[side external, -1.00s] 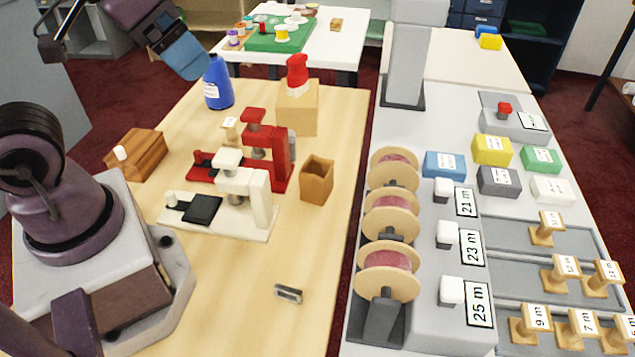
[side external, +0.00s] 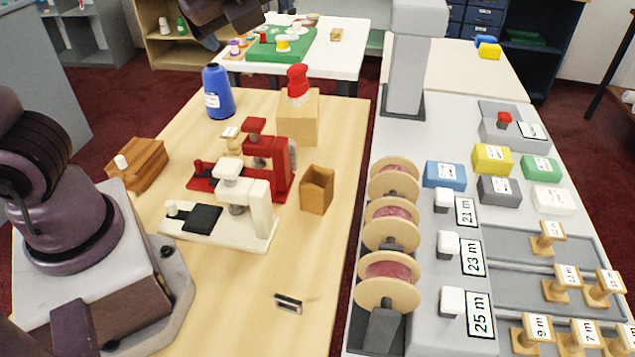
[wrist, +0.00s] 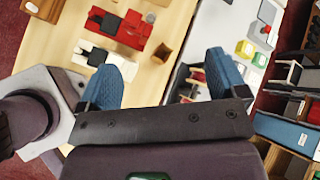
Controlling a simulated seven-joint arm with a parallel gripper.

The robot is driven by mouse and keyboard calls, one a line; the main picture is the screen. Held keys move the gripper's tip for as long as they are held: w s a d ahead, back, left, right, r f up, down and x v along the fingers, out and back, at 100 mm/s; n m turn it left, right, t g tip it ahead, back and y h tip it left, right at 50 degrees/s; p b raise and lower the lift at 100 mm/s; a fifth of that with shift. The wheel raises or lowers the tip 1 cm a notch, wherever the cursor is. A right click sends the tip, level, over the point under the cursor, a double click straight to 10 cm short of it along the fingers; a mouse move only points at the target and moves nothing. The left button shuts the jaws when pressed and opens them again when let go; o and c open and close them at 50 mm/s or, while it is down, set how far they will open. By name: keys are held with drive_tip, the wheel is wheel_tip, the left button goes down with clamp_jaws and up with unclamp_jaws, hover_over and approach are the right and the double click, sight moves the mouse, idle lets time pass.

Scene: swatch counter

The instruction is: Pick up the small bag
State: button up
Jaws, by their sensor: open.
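Nothing in view is clearly a bag. The nearest match is a small brown open-topped container (side external: 317,190), upright on the wooden table, right of the red and white presses. It also shows in the wrist view (wrist: 162,53), between my fingers in the picture but well beyond them. My gripper (wrist: 166,60) is open with its two blue fingers wide apart and nothing between them. In the side view only a dark part of my arm shows at the top edge; the fingers are out of that frame.
A red press (side external: 270,165) and a white press (side external: 248,205) stand left of the container. A tan block (side external: 298,122) with a red-topped item and a blue bottle (side external: 218,92) stand behind. Spools (side external: 392,225) line the grey counter at right. The table's front is mostly clear.

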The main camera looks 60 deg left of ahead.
drive_tip(key=w+d+m+t+y, duration=0.1)
drive_tip(key=w+d+m+t, duration=0.2)
drive_tip(key=d+m, duration=0.3)
drive_tip(key=m, duration=0.2)
approach(320, 173)
drive_tip(key=x, duration=0.6)
drive_tip(key=shift+f, duration=0.1)
drive_tip(key=shift+c, duration=0.5)
drive_tip(key=c, duration=1)
